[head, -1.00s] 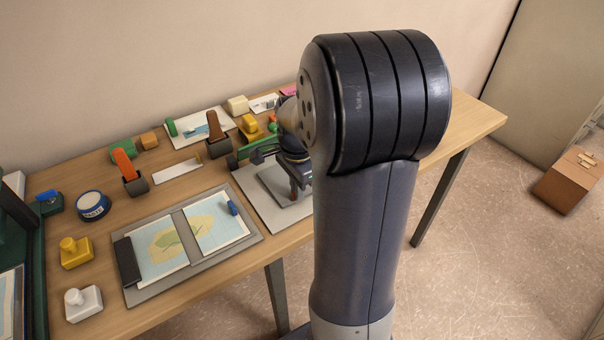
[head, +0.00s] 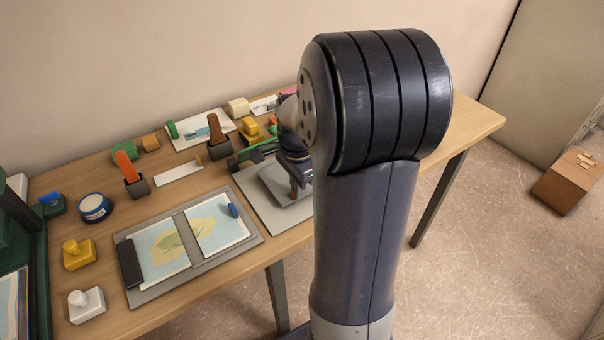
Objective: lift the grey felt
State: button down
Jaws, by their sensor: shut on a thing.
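The grey felt (head: 274,188) is the darker grey sheet over the light grey board (head: 252,194) at the table's front, left of my arm. My gripper (head: 294,192) is over its right part, with the fingertips low and partly hidden by my own arm. The jaws are shut on the felt, though the grasp itself is hard to see. The right part of the felt is hidden. I cannot tell how far it is clear of the board.
A grey board with map sheets (head: 123,222) lies to the left. Stamps, an orange-handled tool (head: 126,167), a round blue-and-white tin (head: 94,207) and a green block (head: 123,151) stand around. The table's right end (head: 470,122) looks clear. A brown box (head: 566,184) is on the floor.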

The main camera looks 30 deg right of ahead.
jog(key=shift+r+p, duration=1.45)
jog(key=shift+r, duration=0.45)
